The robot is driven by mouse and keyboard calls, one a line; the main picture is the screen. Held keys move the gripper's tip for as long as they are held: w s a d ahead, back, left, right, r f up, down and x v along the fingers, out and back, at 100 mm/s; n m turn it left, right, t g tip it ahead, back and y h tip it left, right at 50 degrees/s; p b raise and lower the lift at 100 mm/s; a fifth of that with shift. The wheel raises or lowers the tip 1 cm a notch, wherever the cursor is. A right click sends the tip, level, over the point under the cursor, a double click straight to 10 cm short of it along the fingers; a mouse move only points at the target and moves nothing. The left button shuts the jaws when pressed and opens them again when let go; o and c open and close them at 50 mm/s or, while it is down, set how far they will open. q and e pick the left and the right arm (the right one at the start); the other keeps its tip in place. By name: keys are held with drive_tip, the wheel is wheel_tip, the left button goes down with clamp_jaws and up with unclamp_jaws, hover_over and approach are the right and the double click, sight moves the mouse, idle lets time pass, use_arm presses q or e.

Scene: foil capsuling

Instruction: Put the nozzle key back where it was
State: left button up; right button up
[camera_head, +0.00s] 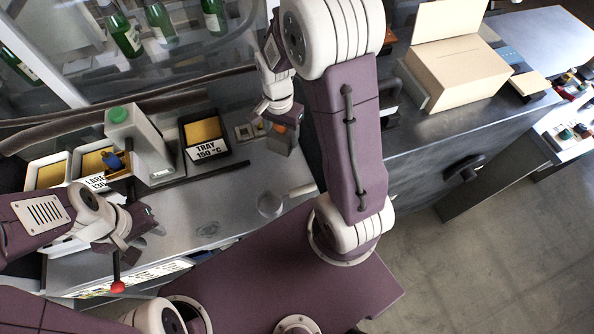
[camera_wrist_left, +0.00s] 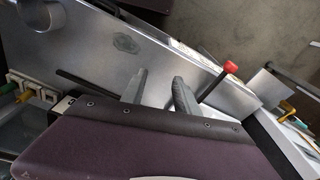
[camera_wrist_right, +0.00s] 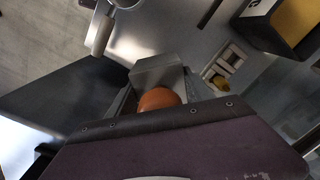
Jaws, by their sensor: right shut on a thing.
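My right gripper (camera_head: 281,128) is shut on a grey block-like piece with a round orange part, which seems to be the nozzle key (camera_head: 284,144). In the right wrist view the grey block (camera_wrist_right: 158,72) and its orange part (camera_wrist_right: 158,99) show between the fingers. It is held over the metal counter; its height is hard to tell. The holder also shows in the head view (camera_head: 248,131). My left gripper (camera_wrist_left: 160,92) is open and empty, fingers apart.
A black tray (camera_head: 207,153) labelled 150 °C stands left of the holder. A grey machine with a green button (camera_head: 118,115) is farther left. A cup (camera_head: 270,204) with a handle sits at the counter's front. A red-knobbed lever (camera_head: 117,287) stands near my left gripper.

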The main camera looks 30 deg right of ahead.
wheel_tip(320, 180, down, 7)
drive_tip(key=shift+w+a, duration=0.1)
drive_tip(key=shift+a, duration=0.05)
wheel_tip(320, 180, down, 3)
drive_tip(key=shift+r, duration=0.1)
drive_tip(key=shift+f, duration=0.55)
drive_tip(key=shift+f, duration=0.1)
drive_tip(key=o, duration=1.7)
drive_tip(key=shift+c, duration=0.2)
